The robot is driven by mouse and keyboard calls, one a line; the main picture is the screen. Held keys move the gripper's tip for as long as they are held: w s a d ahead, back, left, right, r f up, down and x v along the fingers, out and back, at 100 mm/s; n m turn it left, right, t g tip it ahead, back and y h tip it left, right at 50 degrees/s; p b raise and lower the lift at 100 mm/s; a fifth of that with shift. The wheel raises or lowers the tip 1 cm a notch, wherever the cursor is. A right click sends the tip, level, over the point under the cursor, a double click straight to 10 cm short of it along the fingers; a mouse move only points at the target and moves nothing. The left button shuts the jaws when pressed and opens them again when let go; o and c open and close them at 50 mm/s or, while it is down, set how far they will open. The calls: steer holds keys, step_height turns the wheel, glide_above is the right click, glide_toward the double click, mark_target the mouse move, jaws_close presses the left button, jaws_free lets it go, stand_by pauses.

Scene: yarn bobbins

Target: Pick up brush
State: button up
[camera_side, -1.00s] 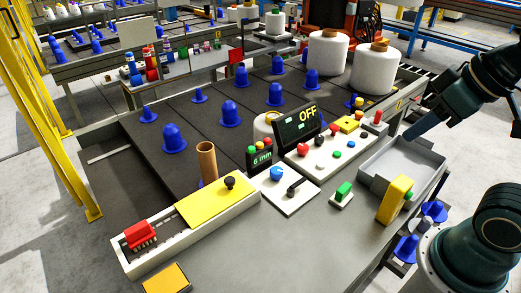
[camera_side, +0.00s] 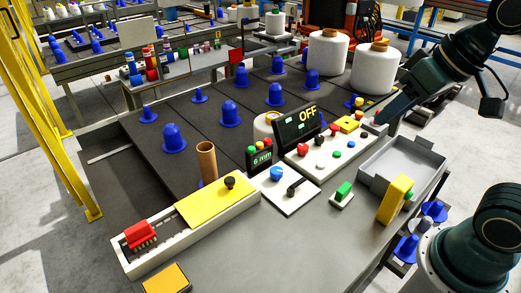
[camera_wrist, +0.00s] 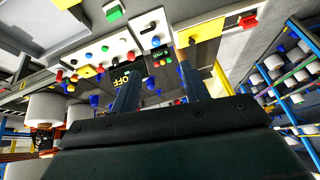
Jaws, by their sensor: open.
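The brush (camera_side: 140,234) has a red body with dark bristles underneath. It sits in the open left end of a long white box (camera_side: 188,240) at the table's front left. The wrist view shows a red shape that looks like the brush (camera_wrist: 248,21) at the upper right. My gripper (camera_side: 380,119) is at the right side of the table, above and near the far end of the control panel, well away from the brush. In the wrist view its two fingers (camera_wrist: 160,68) stand apart with nothing held between them.
A yellow lid (camera_side: 215,200) with a black knob covers the box's right part, and a brown tube (camera_side: 207,162) stands behind it. The front tabletop is mostly clear.

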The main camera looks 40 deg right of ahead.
steer(key=w+a+f+m+g+y, duration=0.1)
steer(key=w+a+f+m+y, duration=0.1)
steer(key=w+a, duration=0.5)
steer(key=w+a+f+m+y, duration=0.1)
steer(key=w+a+m+y, duration=0.15)
steer(key=w, duration=0.75)
steer(key=w+a+f+m+g+y, duration=0.1)
steer(key=w+a+f+m+y, duration=0.15)
steer(key=w+a, duration=0.45)
steer(key=m+g+y, duration=0.4)
steer(key=m+y, duration=0.2)
steer(key=m, duration=0.4)
glide_toward(143, 224)
steer(key=v, duration=0.3)
steer(key=shift+s+d+r, duration=0.1)
steer(key=shift+d+r, duration=0.05)
steer(key=shift+x, duration=4.3)
